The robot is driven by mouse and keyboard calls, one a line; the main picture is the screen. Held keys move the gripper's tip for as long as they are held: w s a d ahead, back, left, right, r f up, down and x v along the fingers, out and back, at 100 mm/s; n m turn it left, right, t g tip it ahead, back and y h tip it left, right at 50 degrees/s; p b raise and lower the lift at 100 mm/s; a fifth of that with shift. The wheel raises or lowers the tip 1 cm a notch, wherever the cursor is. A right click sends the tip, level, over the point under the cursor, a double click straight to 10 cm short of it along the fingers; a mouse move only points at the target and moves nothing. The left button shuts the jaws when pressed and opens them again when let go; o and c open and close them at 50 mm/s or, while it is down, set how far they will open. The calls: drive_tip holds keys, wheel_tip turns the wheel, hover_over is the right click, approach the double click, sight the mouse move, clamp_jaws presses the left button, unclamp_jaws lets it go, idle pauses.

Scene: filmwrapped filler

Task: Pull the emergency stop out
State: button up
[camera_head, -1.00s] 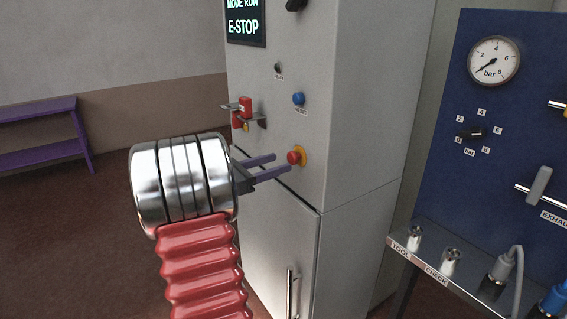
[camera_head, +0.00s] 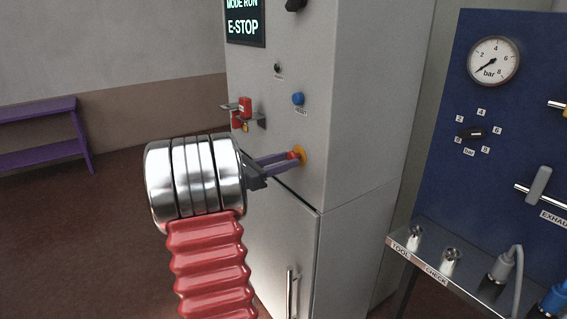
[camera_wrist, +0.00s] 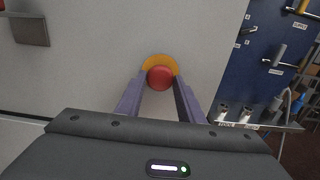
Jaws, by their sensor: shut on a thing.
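The emergency stop is a red button (camera_head: 294,155) on a yellow collar (camera_head: 303,155) on the grey cabinet's front. The wrist view shows the red button (camera_wrist: 160,77) between the fingers, with the yellow collar (camera_wrist: 158,61) behind it. My gripper (camera_head: 297,160) has its purple fingers on either side of the red button, shut on it. The fingertips reach close to the collar. In the wrist view my gripper (camera_wrist: 160,88) is centred on the button. The display (camera_head: 245,22) at the cabinet's top reads MODE RUN and E-STOP.
A blue RESET button (camera_head: 298,98) sits above the emergency stop. A metal bracket with red padlocks (camera_head: 243,115) juts out from the cabinet at left. A blue panel (camera_head: 490,110) with a gauge (camera_head: 494,61) and a shelf stands at right. A purple bench (camera_head: 40,130) is far left.

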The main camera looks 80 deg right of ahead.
clamp_jaws()
drive_tip(key=shift+w, duration=0.1)
drive_tip(key=shift+v, duration=1)
drive_tip(key=o, duration=0.6)
unclamp_jaws()
drive_tip(key=shift+o, duration=0.2)
